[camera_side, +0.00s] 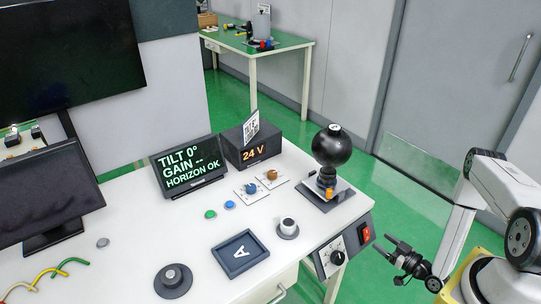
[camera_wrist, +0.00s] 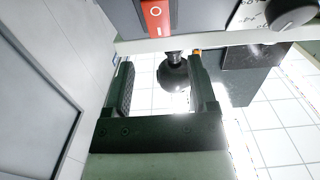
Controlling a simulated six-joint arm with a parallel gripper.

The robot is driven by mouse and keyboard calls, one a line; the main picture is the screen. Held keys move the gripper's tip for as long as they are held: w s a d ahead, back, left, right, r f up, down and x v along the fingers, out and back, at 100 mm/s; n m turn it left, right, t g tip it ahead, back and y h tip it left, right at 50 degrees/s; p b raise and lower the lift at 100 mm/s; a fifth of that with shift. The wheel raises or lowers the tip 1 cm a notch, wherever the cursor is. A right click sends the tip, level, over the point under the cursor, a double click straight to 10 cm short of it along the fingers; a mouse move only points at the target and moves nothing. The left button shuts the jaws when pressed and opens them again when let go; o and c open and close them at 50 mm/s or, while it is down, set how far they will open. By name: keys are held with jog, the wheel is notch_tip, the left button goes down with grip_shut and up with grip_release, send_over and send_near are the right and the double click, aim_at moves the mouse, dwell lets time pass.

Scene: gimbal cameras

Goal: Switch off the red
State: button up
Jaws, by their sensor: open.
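The red rocker switch (camera_side: 365,233) sits on the right part of the grey control panel (camera_side: 347,244) at the table's right front corner. In the wrist view the red rocker (camera_wrist: 157,15) is at the top edge, partly cut off, with a white ring mark and a line mark. My gripper (camera_side: 383,246) is open and empty, just right of the panel and a little below the switch, apart from it. In the wrist view the two fingers (camera_wrist: 161,62) stand apart, with the rocker ahead, beyond their tips. I cannot tell which side of the rocker is pressed in.
A black dial (camera_side: 337,257) is beside the switch on the panel. A black ball device (camera_side: 331,148) stands on a plate behind it. The white table (camera_side: 206,243) also holds a 24 V box (camera_side: 262,150), a display (camera_side: 188,168) and knobs. The floor right of the table is free.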

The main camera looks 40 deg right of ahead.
jog(key=shift+r, duration=2.85)
jog(key=shift+w, duration=0.1)
jog(key=w+a+r+n+g, duration=0.2)
jog(key=w+a+r+g, duration=0.1)
jog(key=w+r+g, duration=0.8)
jog(key=s+a+r+m+g, duration=0.2)
jog(key=s+a+r+g, duration=0.1)
jog(key=s+a+r, duration=0.8)
jog(key=a+r, duration=0.2)
jog(key=a, duration=0.1)
jog(key=shift+r+g, duration=0.15)
jog(key=shift+g, duration=0.15)
